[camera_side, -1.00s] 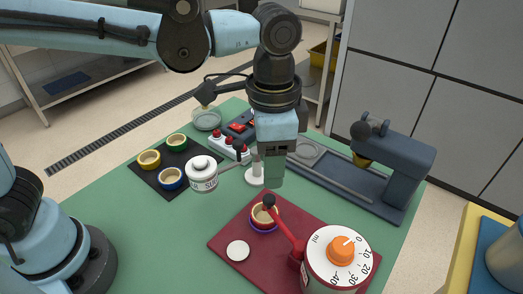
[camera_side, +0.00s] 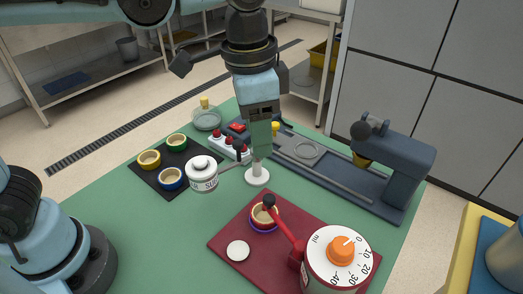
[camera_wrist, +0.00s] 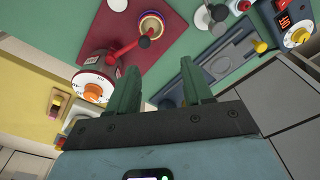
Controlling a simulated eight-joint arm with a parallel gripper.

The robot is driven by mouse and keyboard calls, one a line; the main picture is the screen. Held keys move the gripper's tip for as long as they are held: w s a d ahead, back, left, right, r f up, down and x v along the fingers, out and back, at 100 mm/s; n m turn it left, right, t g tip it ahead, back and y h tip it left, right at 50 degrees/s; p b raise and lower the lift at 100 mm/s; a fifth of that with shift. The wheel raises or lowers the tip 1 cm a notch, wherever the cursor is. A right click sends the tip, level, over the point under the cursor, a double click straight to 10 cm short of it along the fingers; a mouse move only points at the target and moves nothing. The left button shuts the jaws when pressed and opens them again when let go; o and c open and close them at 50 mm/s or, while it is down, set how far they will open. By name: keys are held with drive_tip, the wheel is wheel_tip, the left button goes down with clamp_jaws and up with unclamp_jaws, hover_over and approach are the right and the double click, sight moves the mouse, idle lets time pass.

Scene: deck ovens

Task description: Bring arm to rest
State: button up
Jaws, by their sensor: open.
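My gripper (camera_side: 262,143) hangs fingers-down above the green mat (camera_side: 120,215), over the white round-based post (camera_side: 257,177) in the side view. In the wrist view its two green fingers (camera_wrist: 163,82) stand apart with nothing between them, so it is open and empty. Its fingertips overlap the top of the post in the side view; I cannot tell the gap between them.
A dark red board (camera_side: 225,246) carries a ringed cup (camera_side: 263,218), a white disc (camera_side: 238,250) and a dial device (camera_side: 340,258) with a red lever. A blue-grey press (camera_side: 400,170) stands right. Several coloured rings lie on a black mat (camera_side: 148,176) near a white labelled pot (camera_side: 202,174).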

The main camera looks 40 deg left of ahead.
drive_tip(key=s+a+f+n+t, duration=0.1)
drive_tip(key=a+f+n+t, duration=0.2)
drive_tip(key=a, duration=0.6)
drive_tip(key=s+a+f+n+t, duration=0.1)
drive_tip(key=a+f+n+t, duration=0.2)
drive_tip(key=a, duration=0.6)
drive_tip(key=shift+s+a+f+n, duration=0.15)
drive_tip(key=shift+s+f+n, duration=0.1)
drive_tip(key=shift+n, duration=0.75)
